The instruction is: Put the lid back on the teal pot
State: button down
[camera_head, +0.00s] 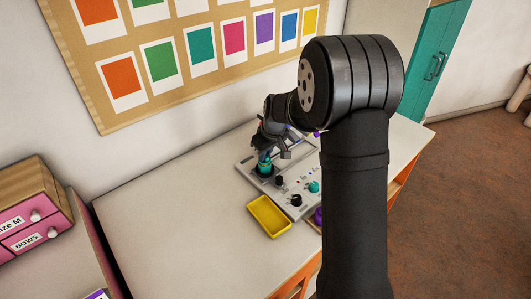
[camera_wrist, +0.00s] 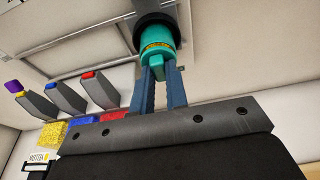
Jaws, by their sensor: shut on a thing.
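My gripper (camera_wrist: 160,80) is shut on a small teal block at the end of a teal cylindrical piece (camera_wrist: 156,50), which looks like the lid. This piece has a yellow patterned patch on its side. Its far end meets a black ring (camera_wrist: 150,22); I cannot tell whether it sits in the ring or just over it. In the head view my gripper (camera_head: 265,155) points down at the teal piece (camera_head: 265,166) above a dark round base on the grey board (camera_head: 249,179). The join between lid and pot cannot be made out. Another teal piece (camera_head: 314,187) stands at the board's right.
A yellow tray (camera_head: 269,215) lies in front of the board. Black knobs (camera_head: 296,200) stand on the board. Grey slanted pieces (camera_wrist: 66,97) with coloured ends show in the wrist view. The table's left side (camera_head: 170,220) is clear. My arm hides the right side.

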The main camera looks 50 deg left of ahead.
dwell(0.4)
jog(key=c, duration=0.9)
grip_release()
jog(key=shift+o, duration=0.2)
jog(key=shift+r, duration=3.5)
grip_shut()
